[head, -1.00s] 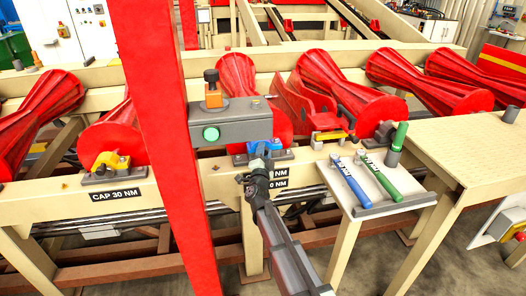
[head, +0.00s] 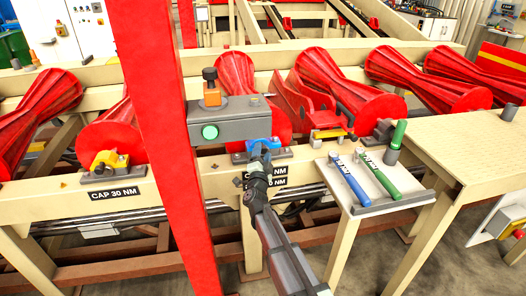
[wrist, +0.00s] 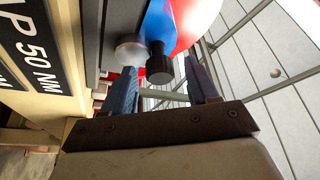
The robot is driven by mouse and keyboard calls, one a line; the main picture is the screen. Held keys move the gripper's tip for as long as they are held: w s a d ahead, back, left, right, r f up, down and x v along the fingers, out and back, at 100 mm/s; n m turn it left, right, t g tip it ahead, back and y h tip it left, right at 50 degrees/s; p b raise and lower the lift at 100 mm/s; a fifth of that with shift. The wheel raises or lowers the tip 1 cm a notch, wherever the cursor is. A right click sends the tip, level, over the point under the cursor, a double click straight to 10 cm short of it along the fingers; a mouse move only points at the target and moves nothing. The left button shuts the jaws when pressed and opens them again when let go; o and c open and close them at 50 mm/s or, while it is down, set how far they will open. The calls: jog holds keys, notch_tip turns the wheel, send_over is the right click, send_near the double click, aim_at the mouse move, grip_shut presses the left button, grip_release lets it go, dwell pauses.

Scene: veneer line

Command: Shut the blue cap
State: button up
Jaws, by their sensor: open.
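The blue cap (head: 264,143) sits on a grey bearing block (head: 285,154) on the cream beam, beside a red roller. In the wrist view its blue side (wrist: 156,22) shows at the top, with a dark round knob and a pale round bolt end beside it. My gripper (head: 260,157) is just in front of the block and hides part of it. In the wrist view my gripper (wrist: 161,68) is open, its two fingers on either side of the dark knob. I cannot tell whether they touch anything. How far the cap stands open is unclear.
A grey box with a green button (head: 210,131) hangs just left above the cap, by a red post (head: 160,120). A yellow cap (head: 110,160) is farther left. A tray (head: 408,203) with blue and green torque tools stands to the right.

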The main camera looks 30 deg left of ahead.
jog(key=v, duration=1.1)
jog(key=shift+s+d, duration=0.2)
jog(key=shift+s, duration=0.15)
